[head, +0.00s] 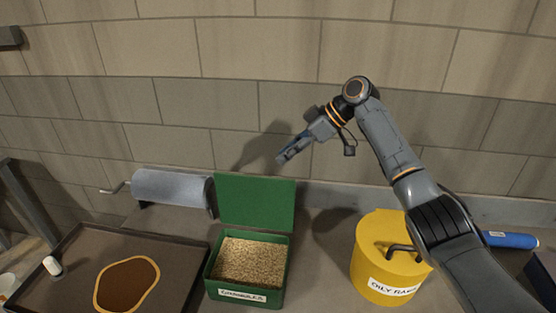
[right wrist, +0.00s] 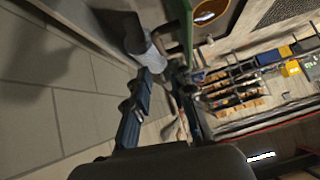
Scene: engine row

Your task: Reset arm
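My right arm (head: 378,140) comes in from the lower right and is raised above the bench. My right gripper (head: 283,157) is in the air, pointing left and slightly down, above and behind the green box. In the right wrist view its two fingers (right wrist: 160,75) stand apart with nothing held between them. The open lid (head: 255,200) of the green box is below the gripper, apart from it. My left arm and left gripper are not in view.
The green box (head: 212,281) holds tan granules. A grey roll (head: 170,188) lies behind a dark tray (head: 190,254) with a brown spill (head: 128,284). A yellow can (head: 372,262) stands beneath my right arm. A blue cylinder (head: 512,240) lies farther right. A block wall closes the back.

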